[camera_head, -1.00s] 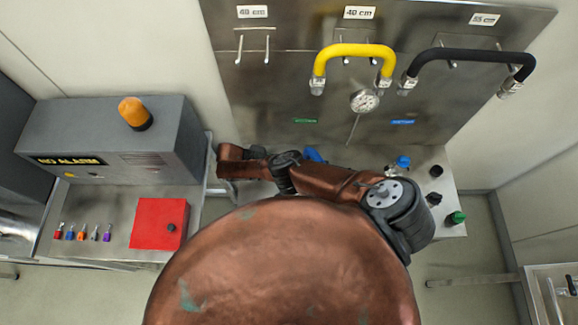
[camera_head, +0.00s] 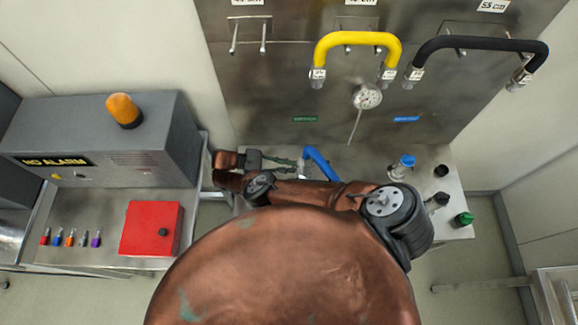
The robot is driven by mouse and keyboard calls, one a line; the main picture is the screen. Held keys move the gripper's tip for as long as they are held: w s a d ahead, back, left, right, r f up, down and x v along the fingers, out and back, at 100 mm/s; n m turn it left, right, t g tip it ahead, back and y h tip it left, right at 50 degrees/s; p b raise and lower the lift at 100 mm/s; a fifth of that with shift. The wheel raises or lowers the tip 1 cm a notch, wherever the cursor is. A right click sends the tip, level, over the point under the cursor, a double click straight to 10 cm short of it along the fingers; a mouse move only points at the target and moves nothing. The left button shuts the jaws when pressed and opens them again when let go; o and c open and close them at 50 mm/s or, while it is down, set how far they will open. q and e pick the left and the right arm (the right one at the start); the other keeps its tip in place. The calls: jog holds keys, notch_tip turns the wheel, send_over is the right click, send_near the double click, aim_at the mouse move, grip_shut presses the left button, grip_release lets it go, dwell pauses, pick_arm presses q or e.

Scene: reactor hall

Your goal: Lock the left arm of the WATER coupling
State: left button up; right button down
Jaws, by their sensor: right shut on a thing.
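The blue hose (camera_head: 320,162) bends down to a pale metal end at the foot of the steel panel, just above my right arm. I take this end to be the WATER coupling (camera_head: 304,168), but it is tiny and partly hidden by my arm. My right gripper (camera_head: 296,163) reaches in from the left, its dark fingers at the coupling's left side. It is shut on a small part there, which looks like the coupling's left arm; the part itself is hidden between the fingers. My left gripper is out of view.
The yellow hose (camera_head: 357,40), black hose (camera_head: 480,43) and round gauge (camera_head: 367,97) are on the panel (camera_head: 270,85). A blue-topped fitting (camera_head: 402,166) is to the right. The alarm box (camera_head: 110,145) and red box (camera_head: 151,228) are at left.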

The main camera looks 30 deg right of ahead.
jog(key=c, duration=1.9)
grip_release()
